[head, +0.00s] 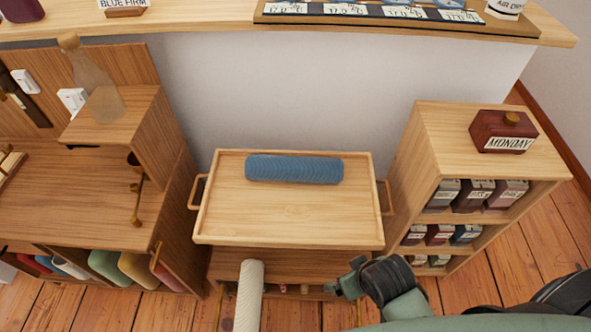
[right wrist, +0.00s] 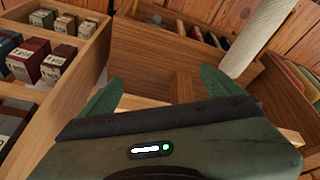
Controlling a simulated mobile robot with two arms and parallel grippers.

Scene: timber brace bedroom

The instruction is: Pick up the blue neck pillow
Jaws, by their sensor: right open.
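The blue neck pillow (head: 293,169) is a ribbed blue roll. It lies sideways on the back part of a light wooden tray top (head: 290,222) in the head view. My right gripper (head: 344,278) is in front of the tray's near edge, towards the right, apart from the pillow. In the right wrist view its two green fingers (right wrist: 160,80) are spread with nothing between them. The pillow does not show in the right wrist view. My left gripper is not in view.
A shelf (head: 445,145) with labelled boxes and a MONDAY box (head: 505,131) stands right of the tray. A wooden desk unit (head: 85,205) stands left. A pale upright roll (head: 249,295) rises in front of the tray. A wall and ledge are behind.

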